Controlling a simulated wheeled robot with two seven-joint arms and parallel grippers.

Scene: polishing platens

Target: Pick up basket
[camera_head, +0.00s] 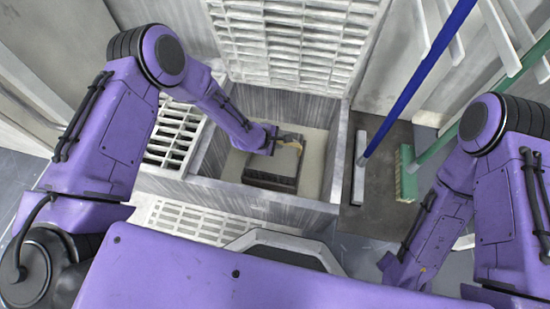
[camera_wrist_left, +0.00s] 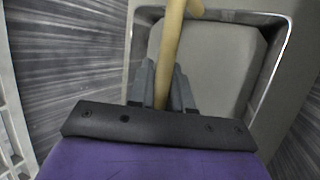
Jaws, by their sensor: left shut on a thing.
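The basket (camera_head: 273,173) is a small dark, box-like container with a tan handle (camera_head: 291,137). It is in the sunken grey basin near the middle of the head view. My left gripper (camera_head: 274,143) reaches down into the basin and is shut on the handle, above the basket. In the left wrist view the handle (camera_wrist_left: 171,45) runs between the two grey fingers of the gripper (camera_wrist_left: 163,85). The basket's metal rim (camera_wrist_left: 284,55) shows behind it. I cannot tell whether the basket touches the basin floor. My right arm is at the right; its gripper does not show.
Basin walls (camera_head: 212,155) close around the basket. A white slatted grate (camera_head: 172,135) lies left of the basin and a slatted panel (camera_head: 285,45) stands behind. A blue-handled tool (camera_head: 410,90) and a green brush (camera_head: 406,172) stand to the right.

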